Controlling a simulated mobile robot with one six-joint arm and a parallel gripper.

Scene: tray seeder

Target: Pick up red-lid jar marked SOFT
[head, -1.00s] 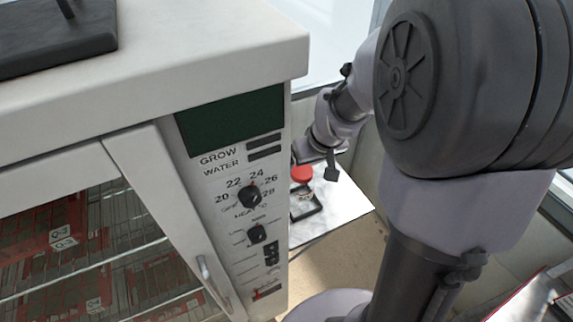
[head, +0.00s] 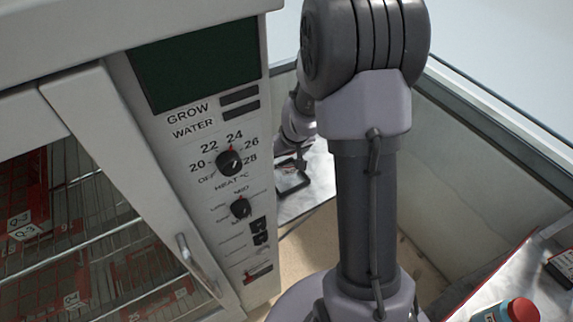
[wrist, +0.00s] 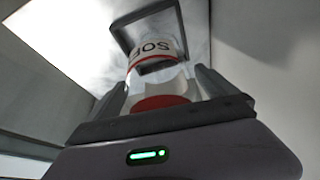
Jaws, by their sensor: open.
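The red-lid jar (wrist: 152,50) is in the wrist view, with a white label band reading "SOF" as far as it shows. Its red lid (wrist: 160,102) is nearest my palm, and its clear body runs between my fingers. My gripper (wrist: 161,88) is open, with one finger on each side of the jar. I cannot tell whether either finger touches it. A black square frame (wrist: 178,22) is at the jar's far end. In the head view the frame (head: 291,181) lies on a pale surface; the jar is not clearly visible there.
A white cabinet with a control panel (head: 232,205) and wire shelves of red trays (head: 30,215) stands at the left. A low wall (head: 480,170) runs along the right. A red-capped container (head: 522,310) is at the lower right.

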